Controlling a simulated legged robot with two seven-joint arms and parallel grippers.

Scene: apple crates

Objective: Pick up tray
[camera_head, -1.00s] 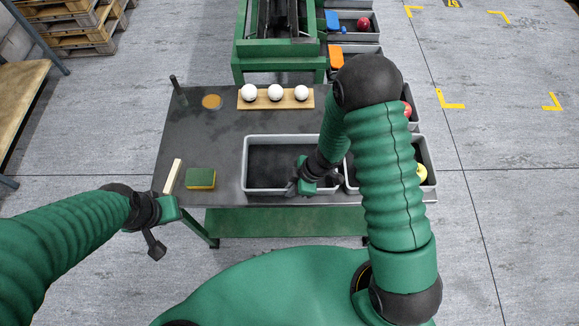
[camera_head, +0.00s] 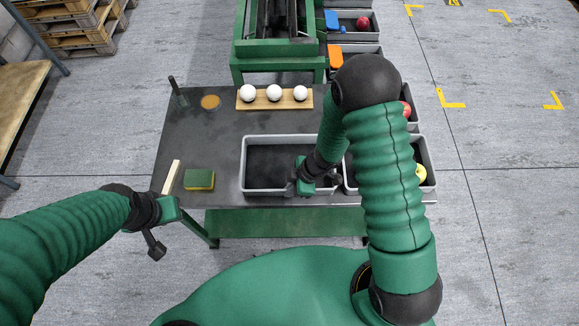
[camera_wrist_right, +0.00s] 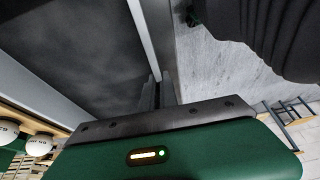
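The tray (camera_head: 243,165) is a shallow grey open box with a dark floor, lying flat at the front of the dark table. It looks empty in the part I can see; my right arm covers its right end. My right gripper (camera_head: 297,187) is at the tray's near wall. In the right wrist view its two fingers (camera_wrist_right: 160,92) stand close together, one on each side of the thin tray wall (camera_wrist_right: 143,30), and look shut on it. My left gripper (camera_head: 146,238) hangs off the table's front left, empty, with its fingers apart.
A green-yellow sponge (camera_head: 199,179) and a pale stick (camera_head: 172,177) lie left of the tray. A wooden board (camera_head: 262,103) with three white balls is behind it. A second grey crate (camera_head: 432,160) with fruit adjoins on the right. A green conveyor frame (camera_head: 278,65) stands behind.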

